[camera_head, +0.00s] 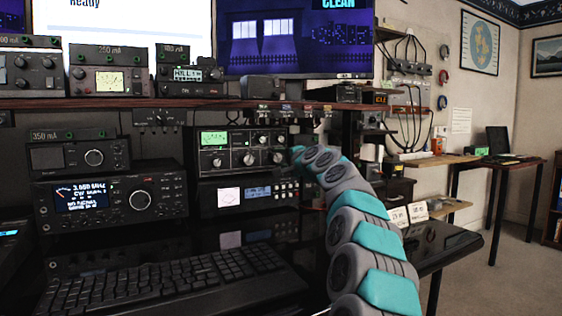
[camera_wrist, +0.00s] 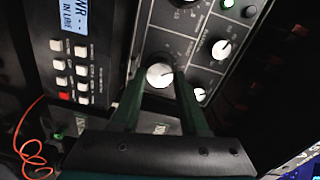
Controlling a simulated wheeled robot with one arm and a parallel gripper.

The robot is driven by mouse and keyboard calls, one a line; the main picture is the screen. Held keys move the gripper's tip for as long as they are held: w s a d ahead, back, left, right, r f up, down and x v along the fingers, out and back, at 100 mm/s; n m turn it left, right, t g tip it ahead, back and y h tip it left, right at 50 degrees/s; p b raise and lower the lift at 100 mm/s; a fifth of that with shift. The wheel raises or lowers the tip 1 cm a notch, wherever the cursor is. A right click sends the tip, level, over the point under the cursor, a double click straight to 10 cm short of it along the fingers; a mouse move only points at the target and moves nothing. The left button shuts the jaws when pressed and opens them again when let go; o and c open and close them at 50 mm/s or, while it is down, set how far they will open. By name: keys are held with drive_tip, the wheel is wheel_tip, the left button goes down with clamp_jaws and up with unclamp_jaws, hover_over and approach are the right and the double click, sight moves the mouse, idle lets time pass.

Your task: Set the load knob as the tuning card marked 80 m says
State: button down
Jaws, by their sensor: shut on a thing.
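In the head view my arm hides part of the tuner's right side. Two small white cards (camera_head: 398,217) (camera_head: 419,211) stand on the desk to the right; their writing is too small to read.
In the wrist view, other knobs (camera_wrist: 221,49) (camera_wrist: 200,94) sit close beside the held one. A unit with a display and buttons (camera_wrist: 80,60) is at the left. In the head view a radio (camera_head: 110,205) stands left of the tuner, with a keyboard (camera_head: 165,282) in front.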

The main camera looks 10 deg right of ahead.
drive_tip(key=shift+a+f, duration=0.1)
drive_tip(key=shift+c, duration=2.1)
unclamp_jaws()
drive_tip(key=shift+v, duration=0.85)
drive_tip(key=v, duration=0.6)
drive_tip(key=shift+b, duration=0.35)
drive_tip(key=shift+s, duration=0.1)
